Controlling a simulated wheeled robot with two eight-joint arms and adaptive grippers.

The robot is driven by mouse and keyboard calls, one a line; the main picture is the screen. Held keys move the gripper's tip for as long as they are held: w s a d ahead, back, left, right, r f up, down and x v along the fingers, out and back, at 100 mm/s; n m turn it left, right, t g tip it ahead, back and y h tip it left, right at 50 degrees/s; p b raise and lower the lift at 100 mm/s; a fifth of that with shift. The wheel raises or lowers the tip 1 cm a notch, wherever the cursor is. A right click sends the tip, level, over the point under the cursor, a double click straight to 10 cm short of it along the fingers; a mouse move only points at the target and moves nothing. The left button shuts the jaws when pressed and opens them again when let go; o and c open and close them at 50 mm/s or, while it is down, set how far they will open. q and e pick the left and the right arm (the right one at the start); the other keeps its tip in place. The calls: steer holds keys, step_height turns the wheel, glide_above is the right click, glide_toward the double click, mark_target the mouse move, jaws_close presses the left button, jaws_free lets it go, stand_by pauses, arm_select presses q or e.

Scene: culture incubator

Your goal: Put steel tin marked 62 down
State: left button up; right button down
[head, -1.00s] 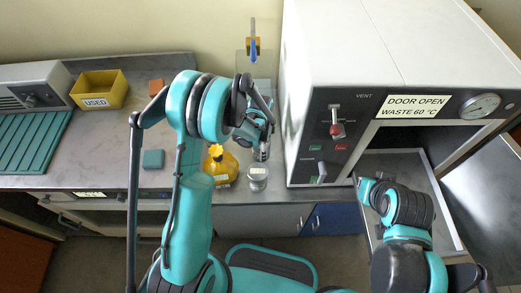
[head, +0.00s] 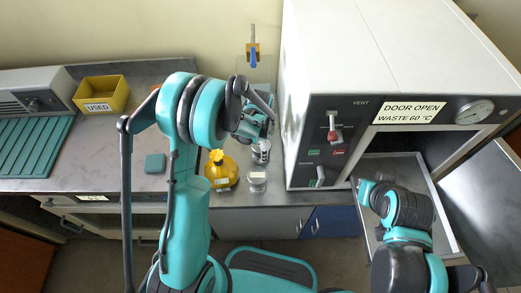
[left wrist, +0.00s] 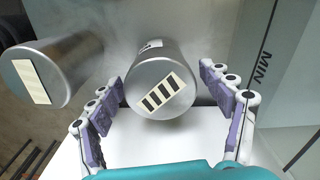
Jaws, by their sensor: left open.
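A steel tin (head: 262,152) stands on the grey bench below my left gripper (head: 264,138). In the left wrist view this tin (left wrist: 160,75) has a pale label with dark bars on its lid and lies between the two fingers. My left gripper (left wrist: 168,112) is open, with a gap between each finger and the tin. A second steel tin (head: 257,182) stands nearer the bench's front edge; it shows at the left of the left wrist view (left wrist: 55,70) with a plain pale label. I cannot read a 62 on either tin. My right gripper does not show.
A yellow USED bin (head: 100,95) and a teal block (head: 155,163) are farther left, with clear bench around the block.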

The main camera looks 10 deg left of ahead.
arm_select(q)
step_height(320, 180, up, 8)
steer(key=shift+f+p, duration=0.15)
steer(key=shift+p, duration=1)
steer(key=s+a+r+n+t, duration=0.3)
steer(key=s+r+n+t, duration=0.4)
steer(key=s+r+n, duration=0.5)
steer(key=s+r, duration=0.4)
steer(key=s, duration=0.2)
steer(key=shift+a+r+n, duration=0.2)
steer(key=shift+r+n, duration=0.1)
steer(key=shift+r, duration=0.05)
